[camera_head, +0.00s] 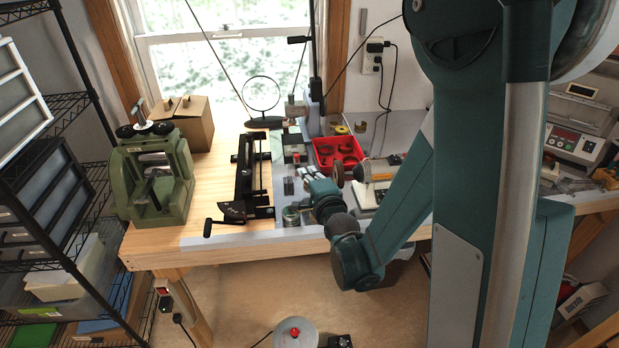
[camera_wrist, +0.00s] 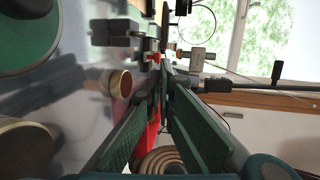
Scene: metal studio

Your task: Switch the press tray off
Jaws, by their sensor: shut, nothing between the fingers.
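My gripper (camera_head: 305,174) is over the grey work mat, with its fingertips closed together and empty. In the wrist view, the two dark green fingers (camera_wrist: 168,72) meet near a small red part (camera_wrist: 154,57) on dark blocks. I cannot tell whether the fingertips touch it. In the head view, a small dark box with red on it (camera_head: 296,157) sits just beyond the fingertips. Which part is the press tray's switch, and its on or off position, is not clear. A green press (camera_head: 150,180) stands on the left of the bench.
A red bin (camera_head: 338,152) with round parts is just right of my gripper. A black slide fixture (camera_head: 248,178) lies to the left. A ring stand (camera_head: 264,121) is behind. A red switch box (camera_head: 164,301) is on the bench leg. Bare wood (camera_head: 208,170) lies beside the press.

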